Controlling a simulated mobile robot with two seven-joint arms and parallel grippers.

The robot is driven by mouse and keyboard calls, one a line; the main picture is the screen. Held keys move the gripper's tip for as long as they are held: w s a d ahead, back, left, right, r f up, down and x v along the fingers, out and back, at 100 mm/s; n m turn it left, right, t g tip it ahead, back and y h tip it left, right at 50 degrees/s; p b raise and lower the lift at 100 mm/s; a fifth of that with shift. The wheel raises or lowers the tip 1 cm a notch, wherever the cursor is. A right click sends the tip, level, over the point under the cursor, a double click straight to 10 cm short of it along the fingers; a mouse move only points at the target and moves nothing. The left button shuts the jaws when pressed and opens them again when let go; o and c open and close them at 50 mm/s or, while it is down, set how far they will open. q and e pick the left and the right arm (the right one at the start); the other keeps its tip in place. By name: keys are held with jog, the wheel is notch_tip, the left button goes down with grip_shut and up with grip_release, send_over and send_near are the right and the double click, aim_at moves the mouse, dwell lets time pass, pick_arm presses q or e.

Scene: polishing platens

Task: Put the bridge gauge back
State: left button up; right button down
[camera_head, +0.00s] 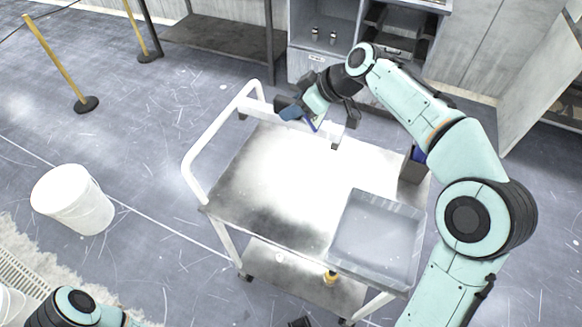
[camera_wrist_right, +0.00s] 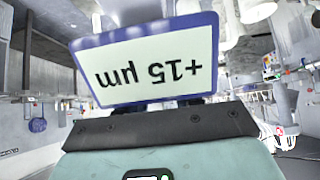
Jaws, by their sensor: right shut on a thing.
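The bridge gauge shows in the right wrist view as a blue-framed display (camera_wrist_right: 150,62) reading +15 µm upside down. In the head view its thin blue edge (camera_head: 312,124) shows at the end of my right arm. My right gripper (camera_head: 306,113) is shut on the gauge above the far side of the cart. The fingertips are mostly hidden by the gauge and the wrist. Part of my left arm shows at the bottom left, but I make out no left gripper.
The metal cart (camera_head: 230,185) has a white rail at its left and a bright, mostly bare top. A grey translucent tray (camera_head: 378,240) sits at its near right; a dark holder (camera_head: 413,166) stands at the right edge. A yellow-topped bottle (camera_head: 330,278) is below. A white bucket (camera_head: 72,200) stands left.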

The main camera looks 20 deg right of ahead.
notch_tip(320, 180, down, 19)
jog(key=shift+r+b, duration=0.1)
jog(key=shift+b, duration=1)
jog(key=c, duration=1.2)
grip_release()
jog(key=shift+f, duration=0.25)
jog(key=o, duration=0.4)
jog(key=shift+o, duration=0.2)
jog(key=shift+r, duration=0.1)
jog(key=shift+r, duration=0.1)
jog(key=shift+s+d+r, duration=0.15)
jog(key=shift+d+r, duration=0.05)
jog(key=shift+r, duration=0.05)
jog(key=v, duration=1.1)
jog(key=shift+r+b, duration=0.2)
jog(key=shift+b, duration=0.15)
